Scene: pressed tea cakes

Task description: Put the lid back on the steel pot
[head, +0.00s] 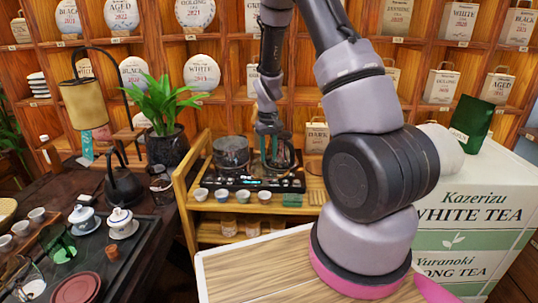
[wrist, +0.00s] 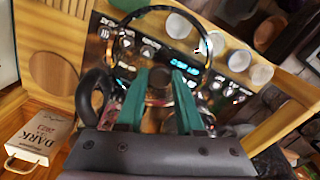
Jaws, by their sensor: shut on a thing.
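My gripper (head: 272,150) points down over the right side of the dark stove top on the wooden stand. In the wrist view its two teal fingers (wrist: 158,85) are shut on the knob of the clear, metal-rimmed lid (wrist: 122,24). Control marks and a blue display show through the lid. A shiny steel pot (wrist: 128,117) shows in part around and behind the fingers, with a black loop handle (wrist: 93,88) at its left. The fingers and gripper body hide much of it. I cannot tell whether the lid touches the pot's rim.
Another dark, shiny pot (head: 231,153) stands left of my gripper. Several small cups (head: 222,195) line the stand's front. A paper bag marked DARK (wrist: 42,138) stands beside the stove. A plant (head: 165,105) and black kettle (head: 125,185) are farther left.

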